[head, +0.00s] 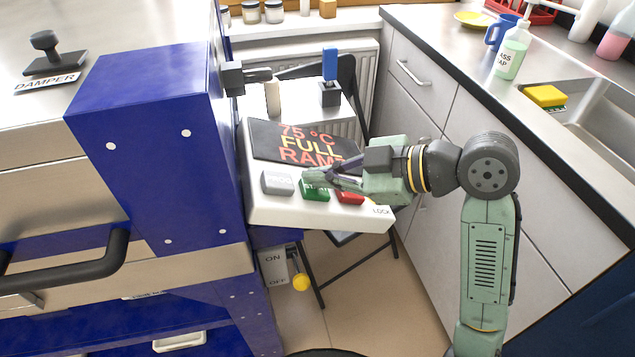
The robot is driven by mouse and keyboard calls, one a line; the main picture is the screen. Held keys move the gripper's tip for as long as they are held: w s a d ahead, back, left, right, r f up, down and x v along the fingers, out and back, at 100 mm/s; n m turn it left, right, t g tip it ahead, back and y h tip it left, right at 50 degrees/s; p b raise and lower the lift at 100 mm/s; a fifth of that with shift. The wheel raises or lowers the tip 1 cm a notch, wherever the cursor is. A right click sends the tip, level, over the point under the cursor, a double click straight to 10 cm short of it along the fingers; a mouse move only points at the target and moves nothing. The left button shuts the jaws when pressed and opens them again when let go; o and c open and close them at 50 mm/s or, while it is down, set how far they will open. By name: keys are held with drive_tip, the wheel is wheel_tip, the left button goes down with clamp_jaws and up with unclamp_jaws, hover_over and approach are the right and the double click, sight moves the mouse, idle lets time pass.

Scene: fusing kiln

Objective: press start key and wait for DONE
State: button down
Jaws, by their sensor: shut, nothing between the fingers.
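In the head view, the white control panel (257,208) stands at the kiln's right side. Its dark display (265,143) reads "75 °C FULL RAMP" in orange and yellow, the last word partly covered by my gripper. The green start key (316,193) sits in the row below the display, between a grey key (277,183) and a red key (350,197). My gripper (308,176) is shut and empty, with its fingertips at the upper edge of the green key. I cannot tell whether they touch or press it. The fingers hide part of its label.
The blue kiln body (150,120) is on the left, with a black handle (75,262) and a damper knob (45,42). A yellow-knobbed ON/OFF switch (300,281) hangs below the panel. A counter with a sink (590,110) bounds the right side.

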drive_tip(key=shift+w+d+r+p, duration=0.1)
drive_tip(key=shift+d+r+p, duration=0.25)
drive_tip(key=shift+r+p, duration=0.35)
drive_tip(key=shift+r, duration=0.2)
drive_tip(key=r+p, duration=0.1)
drive_tip(key=d+r, duration=0.1)
drive_tip(key=r, duration=0.1)
drive_tip(key=d+r+p, duration=0.1)
drive_tip(key=shift+w+r+p, duration=0.2)
drive_tip(key=shift+w+p, duration=0.15)
drive_tip(key=shift+s, duration=0.1)
idle(0.5)
